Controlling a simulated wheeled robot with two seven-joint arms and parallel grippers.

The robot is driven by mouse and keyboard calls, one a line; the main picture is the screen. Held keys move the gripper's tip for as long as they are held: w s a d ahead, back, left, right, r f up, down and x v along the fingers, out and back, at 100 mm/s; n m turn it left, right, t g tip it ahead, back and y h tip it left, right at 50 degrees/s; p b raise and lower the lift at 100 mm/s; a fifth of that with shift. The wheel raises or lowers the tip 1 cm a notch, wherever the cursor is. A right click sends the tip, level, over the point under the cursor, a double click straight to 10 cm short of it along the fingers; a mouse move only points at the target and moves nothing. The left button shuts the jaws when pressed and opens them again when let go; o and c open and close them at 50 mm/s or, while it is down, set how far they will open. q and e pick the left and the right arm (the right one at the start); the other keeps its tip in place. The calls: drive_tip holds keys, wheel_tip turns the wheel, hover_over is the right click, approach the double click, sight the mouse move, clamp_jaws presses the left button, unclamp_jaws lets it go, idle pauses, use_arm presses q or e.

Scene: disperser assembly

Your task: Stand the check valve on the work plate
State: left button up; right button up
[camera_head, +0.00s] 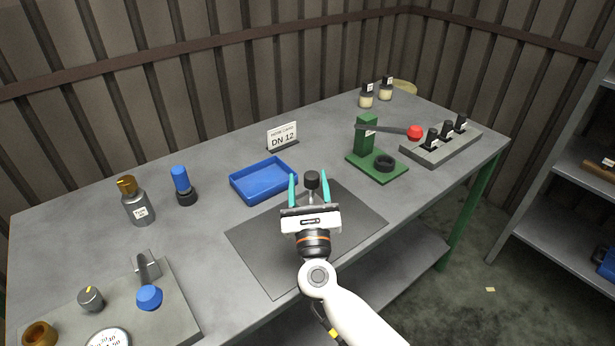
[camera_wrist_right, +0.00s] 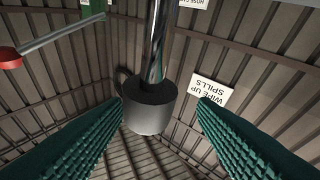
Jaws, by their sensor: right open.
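What looks like the check valve (camera_head: 312,180), a dark cylindrical head on a thin steel stem, is upright over the dark work plate (camera_head: 262,250). My right gripper (camera_head: 309,178) is open, with one teal finger on each side of it. In the right wrist view, which looks upside down, the grey head (camera_wrist_right: 150,108) and shiny stem (camera_wrist_right: 155,45) show between the ribbed fingers (camera_wrist_right: 155,120), with a gap on both sides. The valve's lower end is hidden, so I cannot tell whether it touches the plate. My left gripper is out of view.
An empty blue tray (camera_head: 264,191) and a DN 12 sign (camera_head: 283,138) are behind the plate. A green lever press (camera_head: 363,140) and grey rack (camera_head: 441,147) stand right. A bottle (camera_head: 138,208), a blue-topped part (camera_head: 181,180) and a fixture board (camera_head: 178,308) are left.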

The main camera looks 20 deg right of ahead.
drive_tip(key=b+v, duration=0.2)
drive_tip(key=v, duration=0.7)
drive_tip(key=shift+s, duration=0.35)
